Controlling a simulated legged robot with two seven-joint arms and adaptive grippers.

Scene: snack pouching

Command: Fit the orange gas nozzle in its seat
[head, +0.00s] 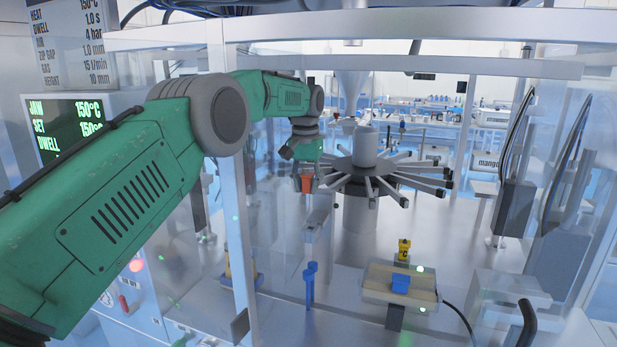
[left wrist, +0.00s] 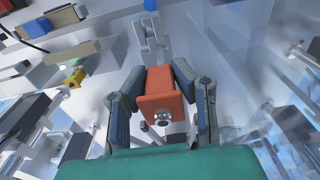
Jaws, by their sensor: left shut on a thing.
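My left gripper (head: 305,183) hangs from the green left arm inside the machine frame, in front of the rotary carousel. It is shut on the orange gas nozzle (head: 307,182). In the left wrist view the orange nozzle (left wrist: 160,90) sits between the two dark finger pads (left wrist: 158,100), with a small round metal end showing toward the camera. A grey bracket (head: 318,213) stands just below the nozzle in the head view; I cannot tell whether the two touch. The nozzle's seat cannot be made out for certain. My right gripper is not in view.
The carousel (head: 368,178) with many radial arms stands right of the gripper. A blue post (head: 310,285) and a fixture plate (head: 378,290) with yellow and blue blocks stand in front. A frame upright (head: 228,200) and clear panels flank the left arm.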

